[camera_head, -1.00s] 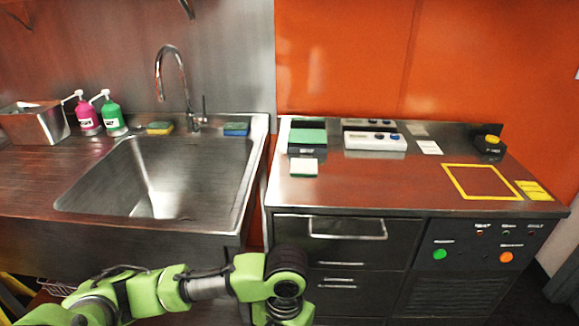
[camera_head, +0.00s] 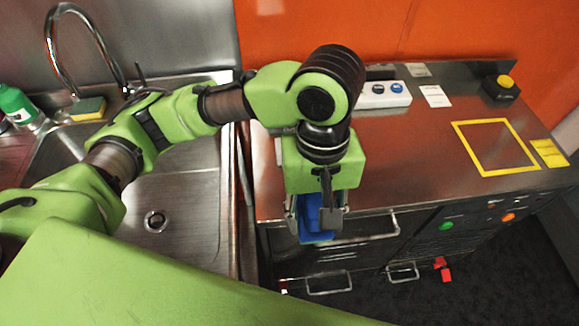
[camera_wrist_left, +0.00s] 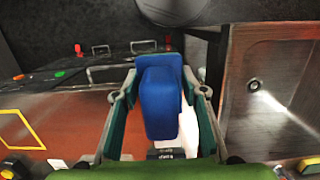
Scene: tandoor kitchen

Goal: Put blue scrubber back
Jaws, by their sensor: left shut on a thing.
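My left gripper (camera_head: 316,214) is shut on the blue scrubber (camera_head: 310,236), near the front edge of the steel counter (camera_head: 400,150), right of the sink. In the left wrist view, the blue scrubber (camera_wrist_left: 159,102) is between the two fingers, its long side along them. My left arm and gripper hide the back left of the counter in the head view. In the left wrist view, a white pad (camera_wrist_left: 184,130) shows partly behind the scrubber, with a dark labelled block (camera_wrist_left: 166,153) below. My right gripper is not in view.
The sink (camera_head: 190,205) is left of the counter, with a yellow-green sponge (camera_head: 88,108) on its back rim. A white button box (camera_head: 386,95), a yellow-outlined square (camera_head: 494,168) and a yellow-topped button (camera_head: 504,83) are on the counter. Drawer handles (camera_head: 365,235) stick out in front.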

